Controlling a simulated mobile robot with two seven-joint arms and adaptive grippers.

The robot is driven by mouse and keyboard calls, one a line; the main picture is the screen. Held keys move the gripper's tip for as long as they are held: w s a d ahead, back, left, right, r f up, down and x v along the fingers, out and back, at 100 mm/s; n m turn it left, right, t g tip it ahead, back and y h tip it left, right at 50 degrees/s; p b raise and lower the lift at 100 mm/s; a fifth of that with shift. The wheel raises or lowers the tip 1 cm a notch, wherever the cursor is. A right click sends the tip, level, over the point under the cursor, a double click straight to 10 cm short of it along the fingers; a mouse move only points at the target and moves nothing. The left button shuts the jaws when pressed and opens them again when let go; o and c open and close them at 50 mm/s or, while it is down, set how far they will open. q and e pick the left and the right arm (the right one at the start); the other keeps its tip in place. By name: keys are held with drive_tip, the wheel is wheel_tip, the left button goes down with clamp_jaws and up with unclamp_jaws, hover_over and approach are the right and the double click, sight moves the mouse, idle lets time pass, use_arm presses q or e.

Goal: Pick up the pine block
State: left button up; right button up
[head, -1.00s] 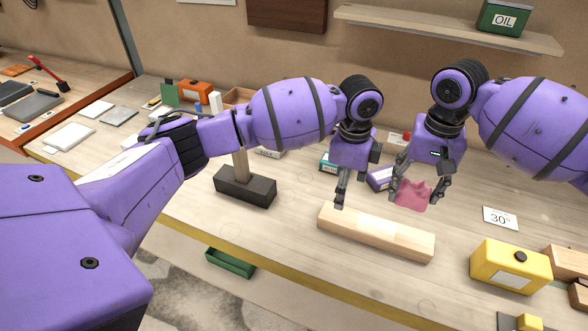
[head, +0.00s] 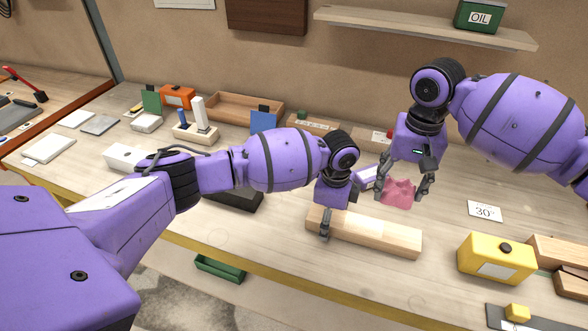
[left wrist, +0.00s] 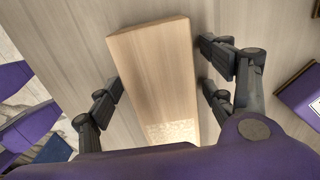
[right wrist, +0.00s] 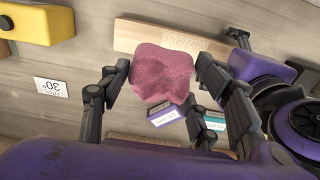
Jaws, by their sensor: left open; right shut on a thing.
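The pine block (head: 375,235) is a long pale wooden bar lying on the bench. My left gripper (head: 326,225) is down at the block's left end. In the left wrist view the block (left wrist: 155,75) lies between the open fingers (left wrist: 160,88), with a gap on the left and a small one on the right. My right gripper (head: 402,190) is shut on a crumpled pink cloth (head: 397,194), just behind the block. The cloth also shows between the fingers in the right wrist view (right wrist: 162,75).
A yellow box (head: 497,258) and brown wooden blocks (head: 558,252) stand to the right. A "30°" card (head: 484,210) lies behind them. A dark block (head: 235,198) is left of the pine block, partly hidden by my left arm. A green tray (head: 220,268) sits below the bench edge.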

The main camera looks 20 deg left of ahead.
use_arm(q)
drive_tip(key=shift+w+r, duration=0.15)
drive_tip(key=shift+r, duration=0.05)
drive_tip(key=c, duration=1.8)
wheel_tip(320, 180, up, 10)
drive_tip(key=shift+r, duration=0.1)
drive_tip(key=shift+c, duration=0.2)
drive_tip(key=shift+d+f, duration=0.1)
drive_tip(key=shift+f, duration=4.4)
drive_tip(key=shift+f, duration=0.5)
drive_tip(key=o, duration=1.7)
drive_tip(key=shift+o, duration=0.2)
